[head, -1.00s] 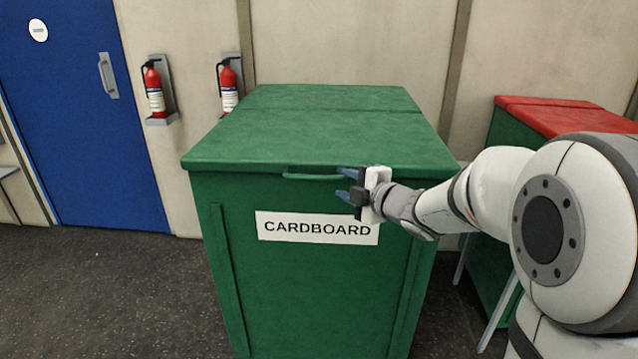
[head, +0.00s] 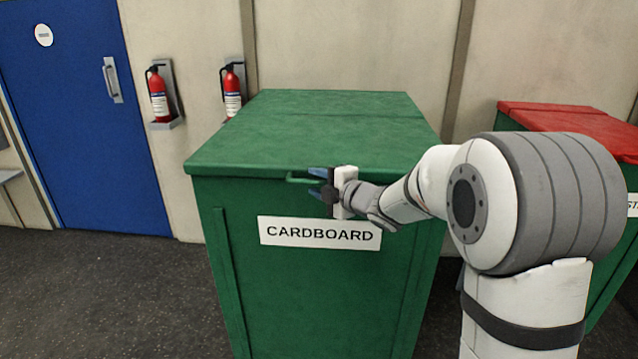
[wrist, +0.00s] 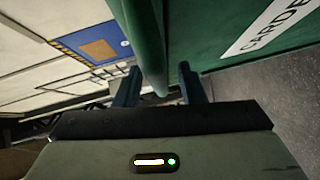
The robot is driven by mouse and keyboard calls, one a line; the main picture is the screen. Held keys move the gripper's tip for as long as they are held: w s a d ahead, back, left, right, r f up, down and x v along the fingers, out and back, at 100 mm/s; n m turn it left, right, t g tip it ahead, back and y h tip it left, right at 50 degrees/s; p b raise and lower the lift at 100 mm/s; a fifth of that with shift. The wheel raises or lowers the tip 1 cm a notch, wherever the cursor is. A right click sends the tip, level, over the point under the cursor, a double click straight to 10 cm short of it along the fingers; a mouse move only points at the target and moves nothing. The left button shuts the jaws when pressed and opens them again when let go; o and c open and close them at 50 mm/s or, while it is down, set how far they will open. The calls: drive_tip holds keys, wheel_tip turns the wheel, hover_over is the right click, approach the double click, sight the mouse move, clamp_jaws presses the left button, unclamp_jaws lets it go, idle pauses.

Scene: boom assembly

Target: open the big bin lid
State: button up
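The big green bin (head: 315,285) stands in front of me with a white CARDBOARD label (head: 320,233) on its front. Its green lid (head: 310,135) is down. A green bar handle (head: 297,180) runs along the lid's front edge, its right part hidden by my gripper. My gripper (head: 318,181) is at the handle, with its blue fingers pointing left. In the wrist view my gripper (wrist: 157,85) has its two fingers apart, with the green handle (wrist: 150,70) reaching between them. A gap shows on both sides, so it is not clamped.
A second bin with a red lid (head: 570,122) stands to the right, partly behind my arm. Two fire extinguishers (head: 158,95) hang on the back wall, left of the bin. A blue door (head: 90,130) is at the far left. The floor (head: 110,295) left of the bin is clear.

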drive_tip(key=shift+c, duration=0.4)
clamp_jaws()
